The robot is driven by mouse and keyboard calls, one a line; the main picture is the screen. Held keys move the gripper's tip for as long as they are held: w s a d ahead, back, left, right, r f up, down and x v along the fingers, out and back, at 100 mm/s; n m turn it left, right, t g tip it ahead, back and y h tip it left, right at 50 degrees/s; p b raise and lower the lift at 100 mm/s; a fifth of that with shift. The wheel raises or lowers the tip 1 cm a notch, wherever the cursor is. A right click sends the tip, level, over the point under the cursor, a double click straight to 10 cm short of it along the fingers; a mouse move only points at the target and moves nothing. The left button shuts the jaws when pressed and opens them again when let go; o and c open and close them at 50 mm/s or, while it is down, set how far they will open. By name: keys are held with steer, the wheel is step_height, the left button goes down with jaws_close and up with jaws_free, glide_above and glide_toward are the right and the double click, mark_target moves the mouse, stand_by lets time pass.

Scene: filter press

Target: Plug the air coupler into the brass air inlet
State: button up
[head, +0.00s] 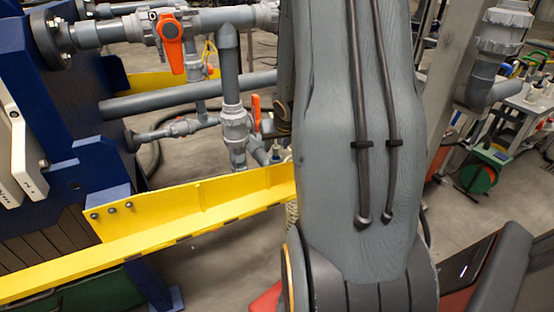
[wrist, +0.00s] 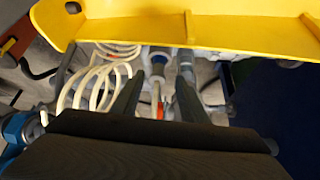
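My gripper (wrist: 159,76) shows in the wrist view with its two dark fingers apart, and I see nothing clearly clamped between them. Beyond the fingertips is a grey pipe fitting with a blue part (wrist: 158,60), under the yellow beam. A pale coiled hose (wrist: 98,88) hangs left of the fingers; a bit of coil (head: 292,212) also shows beside my arm in the head view. I cannot clearly make out the air coupler or the brass air inlet in either view. In the head view my arm hides my gripper.
A yellow beam (head: 190,207) runs across the head view's lower left and the top of the wrist view (wrist: 240,30). Grey pipes (head: 190,94) with an orange-handled valve (head: 171,45) stand behind it. A blue press frame (head: 75,115) is at left.

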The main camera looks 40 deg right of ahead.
mark_target(276, 147)
steer(key=x, duration=0.5)
steer(key=shift+d+r+b, duration=0.1)
steer(key=shift+d+b, duration=0.05)
steer(key=shift+b, duration=0.2)
steer(key=shift+c, duration=0.2)
steer(key=c, duration=0.9)
step_height(276, 147, up, 10)
steer(key=p, duration=0.6)
steer(key=shift+p, duration=0.3)
steer(key=shift+s, duration=0.15)
